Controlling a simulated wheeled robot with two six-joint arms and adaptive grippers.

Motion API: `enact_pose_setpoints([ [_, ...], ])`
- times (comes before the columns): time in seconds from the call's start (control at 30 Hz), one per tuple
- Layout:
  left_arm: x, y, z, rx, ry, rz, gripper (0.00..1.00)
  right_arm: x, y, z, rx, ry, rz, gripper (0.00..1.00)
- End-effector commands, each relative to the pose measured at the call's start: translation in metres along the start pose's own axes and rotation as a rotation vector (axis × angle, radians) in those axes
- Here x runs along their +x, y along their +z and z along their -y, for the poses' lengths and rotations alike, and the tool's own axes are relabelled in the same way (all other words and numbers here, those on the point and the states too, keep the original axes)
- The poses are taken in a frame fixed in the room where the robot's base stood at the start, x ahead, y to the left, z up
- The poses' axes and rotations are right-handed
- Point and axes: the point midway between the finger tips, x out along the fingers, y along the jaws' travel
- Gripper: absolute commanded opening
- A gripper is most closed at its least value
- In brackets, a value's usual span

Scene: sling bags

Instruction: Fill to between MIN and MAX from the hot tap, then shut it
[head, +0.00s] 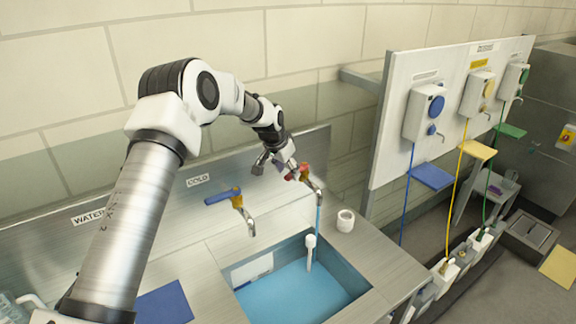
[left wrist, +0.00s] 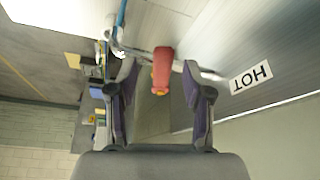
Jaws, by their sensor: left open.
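The hot tap (head: 312,186) has a red handle (head: 304,172), and a blue stream runs from its spout into the sink (head: 357,284). The sink holds blue water (head: 290,297); I cannot make out MIN or MAX marks. My left gripper (head: 276,165) is open at the red handle. In the left wrist view, the red handle (left wrist: 163,68) shows between the two fingertips of this gripper (left wrist: 160,72). The fingers are apart from it, and I cannot tell how deep it sits between them. The HOT label (left wrist: 250,77) is on the panel beside it. My right gripper is out of view.
The cold tap (head: 240,205) with a blue handle is left of the hot one. A white upright piece (head: 311,250) stands in the sink. A white cup (head: 346,220) stands on the right counter. A white board (head: 390,140) with dispensers is further right.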

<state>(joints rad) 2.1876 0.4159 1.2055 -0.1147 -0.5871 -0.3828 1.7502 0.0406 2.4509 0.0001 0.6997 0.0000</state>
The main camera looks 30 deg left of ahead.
Motion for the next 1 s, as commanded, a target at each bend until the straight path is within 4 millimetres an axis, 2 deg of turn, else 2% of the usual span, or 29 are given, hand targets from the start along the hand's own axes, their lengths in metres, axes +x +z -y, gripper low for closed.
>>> enact_pose_setpoints([
  [0.1, 0.01, 0.0, 0.0, -0.001, 0.0, 0.001, 0.5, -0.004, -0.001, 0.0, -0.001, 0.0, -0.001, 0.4],
  [0.3, 0.011, 0.001, 0.0, -0.001, 0.0, -0.001, 0.5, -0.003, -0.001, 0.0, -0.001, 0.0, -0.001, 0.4],
  [0.33, 0.011, 0.001, 0.0, -0.001, 0.0, -0.001, 0.46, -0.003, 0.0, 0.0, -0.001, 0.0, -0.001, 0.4],
  [0.47, 0.011, 0.001, 0.0, -0.001, 0.0, 0.0, 0.0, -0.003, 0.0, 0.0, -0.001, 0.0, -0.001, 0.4],
  [0.67, 0.012, 0.001, 0.0, 0.003, 0.001, 0.0, 0.0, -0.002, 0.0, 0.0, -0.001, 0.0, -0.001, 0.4],
  [0.9, 0.02, 0.002, 0.015, 0.15, 0.062, -0.003, 0.0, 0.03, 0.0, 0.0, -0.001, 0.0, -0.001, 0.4],
  [1.0, 0.018, -0.001, 0.021, 0.237, 0.097, -0.002, 0.0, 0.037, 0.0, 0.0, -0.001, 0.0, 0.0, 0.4],
])
